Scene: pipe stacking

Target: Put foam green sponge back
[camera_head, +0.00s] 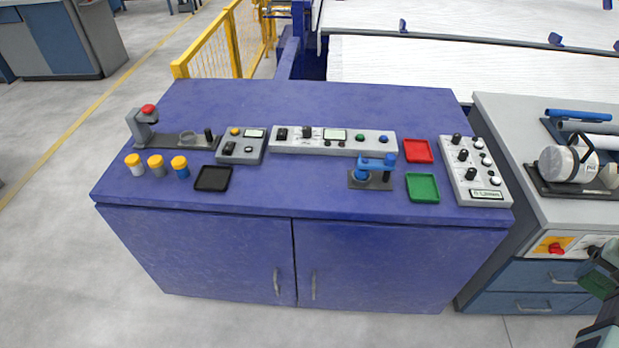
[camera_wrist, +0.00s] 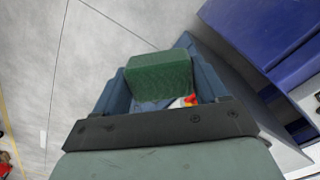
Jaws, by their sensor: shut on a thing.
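The green foam sponge (camera_wrist: 158,76) is in the wrist view, held between the two dark blue fingers of my gripper (camera_wrist: 160,86). Its far end sticks out past the fingers, and the gripper is shut on it. In the camera_head view my gripper (camera_head: 600,284) is at the lower right edge, partly cut off, in front of the grey side bench. A bit of green shows there, too small to make out well. A shallow green tray (camera_head: 422,188) lies on the blue cabinet top and looks empty.
The grey side bench (camera_head: 505,125) carries a white cylinder machine (camera_head: 567,164).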

